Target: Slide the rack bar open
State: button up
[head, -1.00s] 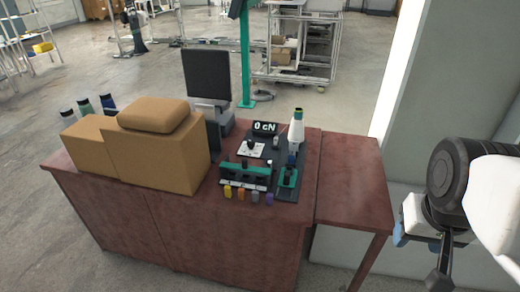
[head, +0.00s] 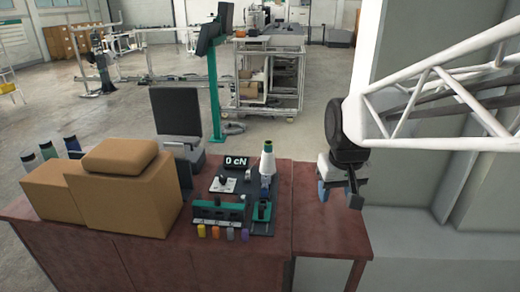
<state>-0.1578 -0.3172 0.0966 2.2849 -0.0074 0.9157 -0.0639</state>
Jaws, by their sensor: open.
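On the dark red desk (head: 310,225) stands a small dark device with a low green-and-black rack (head: 218,209) along its front. Which part of it is the rack bar, and whether it is slid open, I cannot tell at this size. Several coloured tabs (head: 230,234) in yellow, orange, grey and purple sit along the front below the rack. My gripper (head: 339,197) is open and empty, over the right part of the desk in the picture. It is to the right of the rack and apart from it.
A white cone of yarn (head: 267,163) stands upright behind a green holder (head: 262,211) right of the rack. A display (head: 236,162) reads 0 cN. Tan boxes (head: 125,195) and a dark monitor (head: 174,112) stand to the left. A pale wall (head: 395,215) rises behind my gripper.

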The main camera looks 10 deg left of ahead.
jog(key=w+a+f+n, duration=0.2)
jog(key=w+a, duration=0.5)
jog(key=w, duration=0.2)
jog(key=n+g, duration=0.2)
jog(key=n, duration=0.2)
send_over(217, 197)
jog(key=f, duration=1.2)
jog(key=d+f, duration=0.1)
jog(key=f, duration=0.5)
jog(key=shift+f, duration=0.25)
jog(key=shift+w+a+f, duration=0.1)
jog(key=shift+a+f, duration=0.35)
jog(key=shift+a, duration=0.1)
jog(key=shift+f, duration=3.85)
